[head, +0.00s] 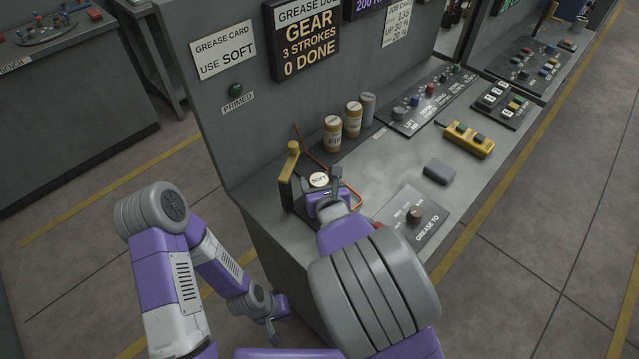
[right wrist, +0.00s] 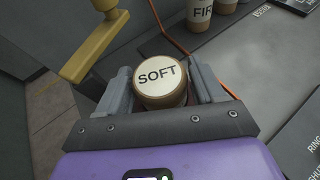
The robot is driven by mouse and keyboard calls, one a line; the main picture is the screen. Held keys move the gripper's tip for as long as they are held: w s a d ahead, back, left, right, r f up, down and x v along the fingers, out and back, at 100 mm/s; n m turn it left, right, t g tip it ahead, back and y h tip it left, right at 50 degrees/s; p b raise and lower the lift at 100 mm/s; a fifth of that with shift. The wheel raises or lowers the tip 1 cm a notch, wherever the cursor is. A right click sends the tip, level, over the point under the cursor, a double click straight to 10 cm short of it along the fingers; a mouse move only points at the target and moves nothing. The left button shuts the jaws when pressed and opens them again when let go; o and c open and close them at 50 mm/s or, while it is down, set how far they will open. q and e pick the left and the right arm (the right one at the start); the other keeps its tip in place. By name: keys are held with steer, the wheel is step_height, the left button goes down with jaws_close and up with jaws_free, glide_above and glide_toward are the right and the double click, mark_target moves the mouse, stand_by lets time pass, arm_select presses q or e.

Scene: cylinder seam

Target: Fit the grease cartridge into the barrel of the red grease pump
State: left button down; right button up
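The cream-topped cartridge marked SOFT (head: 319,180) is near the left end of the grey bench. In the right wrist view the cartridge (right wrist: 160,80) sits between the two fingers of my right gripper (right wrist: 162,92), filling the gap, so the gripper looks shut on it. My right gripper (head: 325,190) also shows in the head view. A yellow lever (head: 289,165) and an orange-red hose (head: 353,196) stand close by. The pump's barrel is hidden, and I cannot tell whether the cartridge's lower end is in it. My left gripper (head: 273,332) hangs low beside the bench, far from the cartridge.
Two tan cartridges (head: 332,134) and a grey cylinder (head: 368,108) stand behind, against the panel. A selector knob plate (head: 413,217), a grey block (head: 438,171) and a yellow button box (head: 468,139) lie to the right. A card (head: 223,49) reads USE SOFT.

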steer(key=shift+o, duration=1.4)
steer(key=b+v, duration=0.5)
steer(key=v, duration=0.6)
steer(key=shift+s, duration=0.4)
steer(key=shift+d+r, duration=0.15)
